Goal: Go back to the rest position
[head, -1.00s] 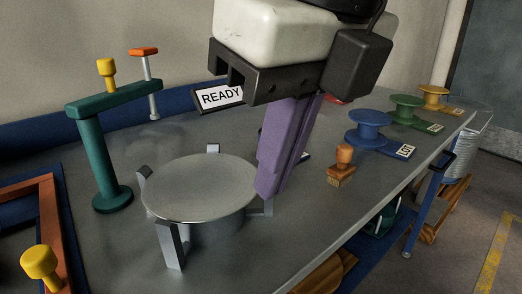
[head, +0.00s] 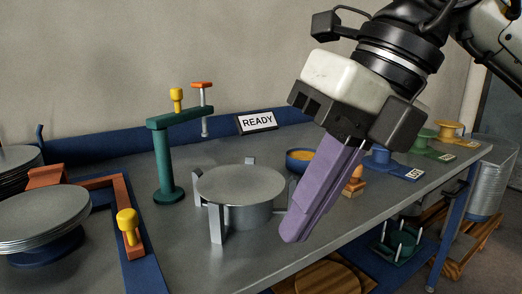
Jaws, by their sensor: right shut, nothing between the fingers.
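My right gripper (head: 292,238) comes in from the upper right. Its purple fingers are shut together with nothing between them, and they point down and left. They hang in front of the right side of the round grey plate (head: 240,183), which sits on a low stand with upright metal prongs. The fingers and gripper body hide part of the bench behind them, including part of a blue bowl (head: 298,159) with orange contents. My left gripper is not in view.
A green post with an arm (head: 167,160) stands left of the plate stand. Plate stacks (head: 42,220) and an orange frame with a yellow knob (head: 128,226) are at left. A READY sign (head: 256,123), a wooden stamp (head: 355,182) and coloured spools (head: 422,141) are farther back.

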